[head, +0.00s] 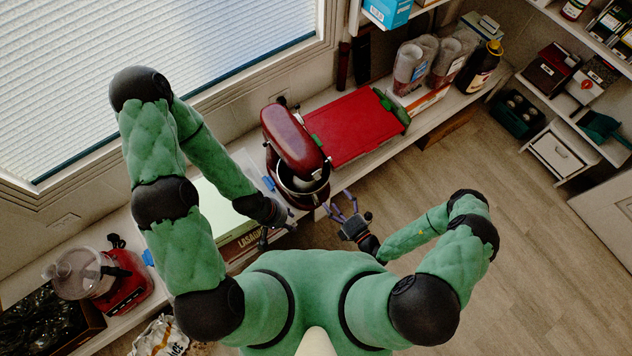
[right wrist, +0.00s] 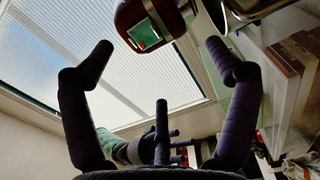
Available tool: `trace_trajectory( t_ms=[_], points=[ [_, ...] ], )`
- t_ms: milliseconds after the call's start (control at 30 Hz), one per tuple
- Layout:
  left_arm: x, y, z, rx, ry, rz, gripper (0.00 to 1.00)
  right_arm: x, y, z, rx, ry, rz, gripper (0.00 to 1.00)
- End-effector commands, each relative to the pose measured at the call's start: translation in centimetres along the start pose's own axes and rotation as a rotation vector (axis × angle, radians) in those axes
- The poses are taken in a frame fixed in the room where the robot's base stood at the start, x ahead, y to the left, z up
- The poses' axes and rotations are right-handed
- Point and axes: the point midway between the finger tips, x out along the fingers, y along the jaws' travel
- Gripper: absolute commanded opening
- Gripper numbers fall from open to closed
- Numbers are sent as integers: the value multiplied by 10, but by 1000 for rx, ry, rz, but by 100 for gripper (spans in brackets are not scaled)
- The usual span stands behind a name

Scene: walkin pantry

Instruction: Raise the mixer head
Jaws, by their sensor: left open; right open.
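The red stand mixer stands on the counter under the window. Its rounded red head (head: 292,140) lies over a steel bowl (head: 303,190). In the right wrist view the red mixer head (right wrist: 152,22) is at the top, beyond the fingers, and part of the steel bowl (right wrist: 250,6) shows to its right. My right gripper (head: 340,204) is open and empty, just right of the bowl and apart from the mixer; its spread fingers also frame the right wrist view (right wrist: 160,62). My left gripper (head: 278,228) is open, low and left of the bowl, with no object seen in it.
A red board (head: 355,128) lies right of the mixer. Clear containers (head: 410,66) and a dark bottle (head: 480,68) stand farther along. A lasagna box (head: 238,243) is below my left forearm, and a red blender (head: 125,280) is at far left.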

Motion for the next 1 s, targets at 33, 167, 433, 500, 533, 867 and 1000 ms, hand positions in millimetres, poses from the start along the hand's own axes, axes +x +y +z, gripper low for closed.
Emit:
trace_trajectory(
  t_ms=[33,167,433,500,533,867,1000],
  points=[
    [0,0,0,0,0,0,41,2,-1,1,2,-7,1,88],
    [2,-1,0,0,0,0,41,11,-1,0,1,-2,1,88],
    [8,-3,0,0,0,0,41,43,-1,-1,-1,2,2,88],
    [9,-3,0,0,0,0,41,52,0,-1,-2,2,3,88],
    [10,-4,0,0,0,0,41,55,0,-1,-2,2,2,88],
    [18,-6,-1,0,0,0,41,94,-1,-1,-2,1,1,88],
    [20,-7,-1,0,0,0,41,103,0,0,-1,-1,1,88]
  ],
)
